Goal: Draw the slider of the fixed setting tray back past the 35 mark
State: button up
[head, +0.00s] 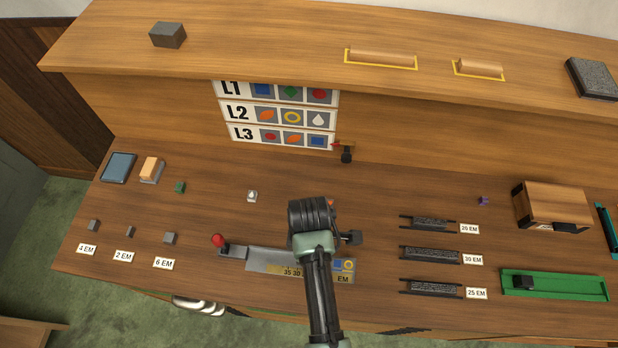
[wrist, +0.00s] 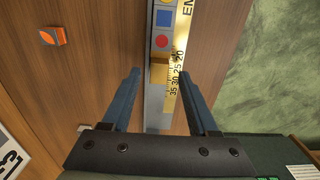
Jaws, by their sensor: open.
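The setting tray (head: 265,262) lies along the table's front edge, its scale and "EM" label facing forward. In the wrist view the tray (wrist: 153,112) runs top to bottom, with marks 20, 25, 30 and 35 on its brass scale. A small brown block (wrist: 158,61) in its channel, near the 20 and 25 marks, appears to be the slider. A blue square and a red disc sit above it there. My gripper (wrist: 160,73) is open, one finger on each side of the tray. In the head view my arm hides the fingertips and the tray's middle.
A red-knobbed lever (head: 218,240) stands at the tray's left end. An orange-marked piece (wrist: 53,36) lies on the table beside the tray. To the right are dark racks (head: 430,256) and a green tray (head: 555,286). Small grey blocks stand at left.

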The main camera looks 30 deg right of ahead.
jog(key=shift+f, duration=0.85)
grip_shut()
dwell(0.9)
